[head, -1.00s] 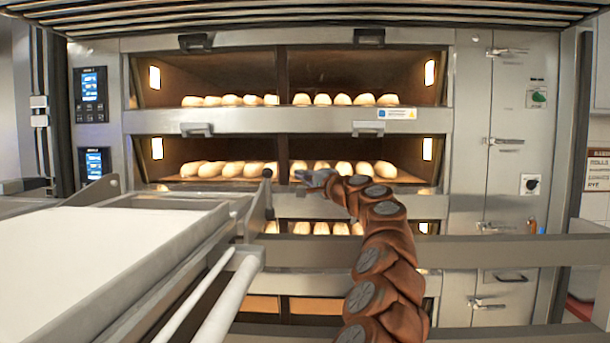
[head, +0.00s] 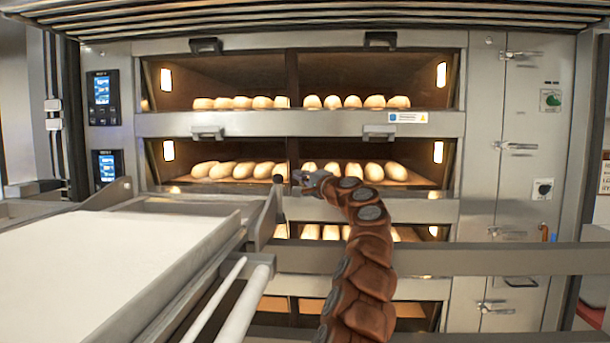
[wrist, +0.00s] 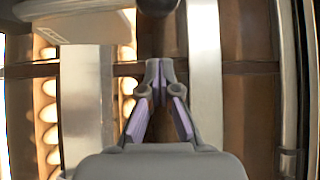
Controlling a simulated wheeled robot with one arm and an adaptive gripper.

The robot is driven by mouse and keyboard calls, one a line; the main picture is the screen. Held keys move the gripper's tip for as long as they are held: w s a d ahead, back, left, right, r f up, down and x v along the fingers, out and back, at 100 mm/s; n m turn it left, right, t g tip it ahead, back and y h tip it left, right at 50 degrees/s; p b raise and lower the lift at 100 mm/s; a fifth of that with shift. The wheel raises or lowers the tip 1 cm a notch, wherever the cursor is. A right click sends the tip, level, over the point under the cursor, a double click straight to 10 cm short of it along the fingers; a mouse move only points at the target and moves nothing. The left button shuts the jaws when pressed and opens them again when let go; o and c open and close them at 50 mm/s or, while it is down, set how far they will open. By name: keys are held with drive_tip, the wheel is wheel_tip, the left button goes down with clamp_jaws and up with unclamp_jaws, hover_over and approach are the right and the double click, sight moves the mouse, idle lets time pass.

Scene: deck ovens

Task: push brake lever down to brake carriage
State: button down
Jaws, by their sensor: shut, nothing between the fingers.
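The brake lever (head: 268,210) stands tilted upward at the right end of the carriage, with a dark round knob (head: 278,180) on top. The carriage (head: 130,255) carries a white loading surface at the left of the head view. My gripper (head: 298,177) is just right of the knob, at about its height. In the wrist view my gripper (wrist: 160,65) has its fingertips together with nothing between them. The dark knob (wrist: 157,5) shows at the top edge there, just beyond the fingertips. I cannot tell whether they touch.
The deck oven (head: 300,125) stands behind, with bread loaves (head: 240,170) on its lit decks. A grey horizontal rail (head: 440,258) crosses in front of the oven at right. Two light rollers (head: 232,300) run along the carriage's right side.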

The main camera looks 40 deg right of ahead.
sight(279, 199)
drive_tip(key=shift+w+a+f, duration=0.1)
drive_tip(key=shift+a, duration=0.85)
drive_tip(key=shift+w+a+f, duration=0.1)
drive_tip(key=shift+a, duration=0.85)
drive_tip(key=shift+s, duration=0.1)
drive_tip(key=b, duration=0.2)
drive_tip(key=shift+s+a+f+b, duration=0.2)
drive_tip(key=shift+b, duration=0.1)
